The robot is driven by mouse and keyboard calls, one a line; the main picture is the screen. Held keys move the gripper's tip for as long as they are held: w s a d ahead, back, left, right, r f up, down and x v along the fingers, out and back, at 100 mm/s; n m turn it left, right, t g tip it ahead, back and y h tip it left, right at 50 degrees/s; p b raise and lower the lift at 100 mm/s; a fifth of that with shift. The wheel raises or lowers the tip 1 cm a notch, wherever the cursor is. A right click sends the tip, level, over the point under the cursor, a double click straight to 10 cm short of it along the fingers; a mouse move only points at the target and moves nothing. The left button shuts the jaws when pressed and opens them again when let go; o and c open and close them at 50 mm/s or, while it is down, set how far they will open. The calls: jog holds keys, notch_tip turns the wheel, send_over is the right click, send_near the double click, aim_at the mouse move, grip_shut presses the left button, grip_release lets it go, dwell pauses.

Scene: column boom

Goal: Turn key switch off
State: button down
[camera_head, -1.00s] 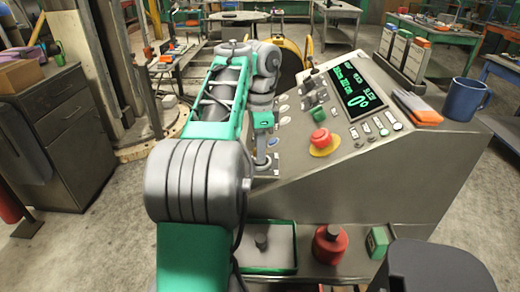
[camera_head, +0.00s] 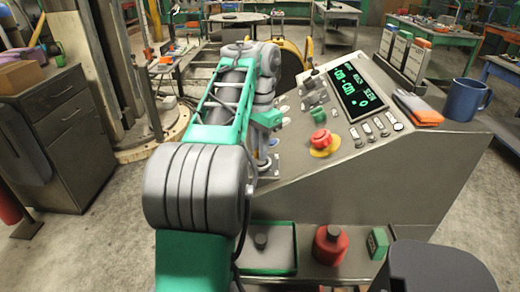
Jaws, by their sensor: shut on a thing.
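The sloped grey control console (camera_head: 400,185) stands right of centre. My green and grey arm reaches over its left side, and my gripper (camera_head: 262,152) points down at the lower left of the panel. The gripper is shut on the key switch (camera_head: 262,168), of which only a little shows at the panel. The key itself and the fingertips are mostly hidden by the arm and too small to make out, so I cannot tell the key's angle.
Beside the gripper are a red emergency button on a yellow base (camera_head: 320,138), a green knob (camera_head: 319,115), levers (camera_head: 314,85) and a lit display (camera_head: 356,88). A blue mug (camera_head: 467,99) and orange-grey cloth (camera_head: 418,108) lie at right. A red container (camera_head: 330,244) stands on the lower shelf.

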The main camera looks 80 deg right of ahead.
dwell(0.3)
jog(key=c, duration=1.5)
grip_release()
jog(key=shift+o, duration=0.2)
notch_tip(320, 180, up, 8)
jog(key=p, duration=0.7)
jog(key=shift+f, duration=0.1)
